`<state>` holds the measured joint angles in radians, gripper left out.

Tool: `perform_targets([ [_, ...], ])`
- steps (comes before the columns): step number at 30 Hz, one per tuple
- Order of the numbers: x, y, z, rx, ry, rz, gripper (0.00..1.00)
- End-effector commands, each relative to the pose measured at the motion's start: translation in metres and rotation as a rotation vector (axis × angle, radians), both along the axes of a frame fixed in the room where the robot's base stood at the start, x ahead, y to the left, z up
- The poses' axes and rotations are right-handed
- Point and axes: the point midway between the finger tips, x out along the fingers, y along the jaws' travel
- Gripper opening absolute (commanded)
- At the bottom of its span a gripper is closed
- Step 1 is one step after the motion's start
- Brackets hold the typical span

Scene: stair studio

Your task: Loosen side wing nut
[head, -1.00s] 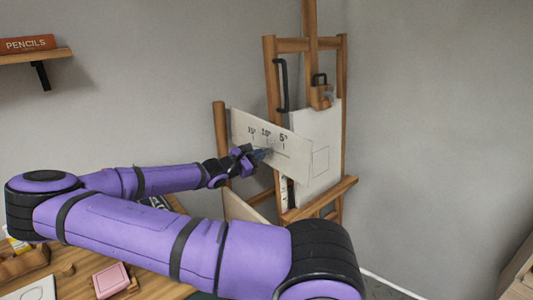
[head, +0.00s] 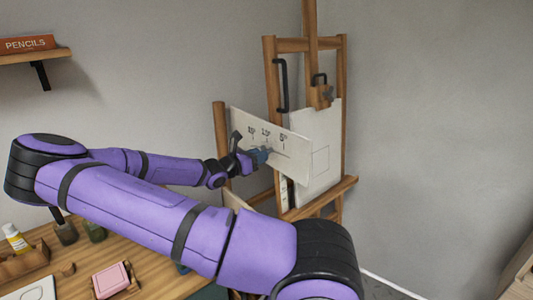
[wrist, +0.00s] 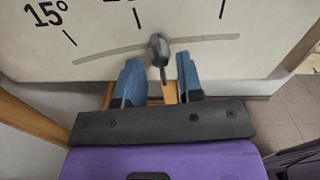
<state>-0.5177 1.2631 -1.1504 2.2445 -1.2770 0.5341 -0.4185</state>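The side wing nut (wrist: 159,48) is a dark grey knob on a short stem, sitting at the curved slot of the pale angle plate (wrist: 85,25). The plate is marked in degrees, with 15° at the left, and also shows in the head view (head: 300,165). My gripper (wrist: 159,68) is open, with one blue finger to each side of the nut's stem in the picture. The nut's head shows just past the fingertips, and I see no contact. In the head view my gripper (head: 263,154) is at the plate and hides the nut.
The wooden easel (head: 270,80) stands in the corner behind the plate, holding a white board (head: 322,130). A wooden table (head: 150,280) with a pink block (head: 110,280) lies below my arm.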

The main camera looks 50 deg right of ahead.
Motion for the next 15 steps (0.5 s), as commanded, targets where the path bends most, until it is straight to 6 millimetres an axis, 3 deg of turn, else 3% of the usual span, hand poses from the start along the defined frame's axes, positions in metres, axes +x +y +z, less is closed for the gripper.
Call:
perform_targets([
  [15,0.010,0.042,0.000,0.001,-0.001,0.002,0.34],
])
